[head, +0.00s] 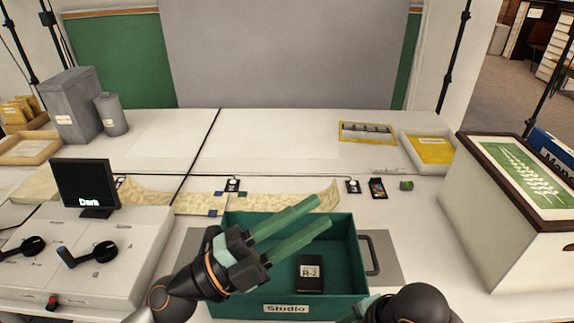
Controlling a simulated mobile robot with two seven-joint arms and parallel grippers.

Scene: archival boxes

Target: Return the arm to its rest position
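My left arm comes in from the lower left. Its gripper (321,211), with two long green fingers, is over the green box labelled "Studio" (230,300). The fingers are apart with nothing between them, and they point up and to the right. A dark block labelled "R-2" (310,274) lies inside the box, below and apart from the fingers. My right arm shows only as a dark rounded part and a bit of teal at the bottom edge. The state of its gripper cannot be made out.
A small monitor (84,184) and a control panel (130,245) stand at left. A large white box (490,225) with a framed green top is at right. A pale curled strip (145,193) lies behind the green box. The table's back middle is clear.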

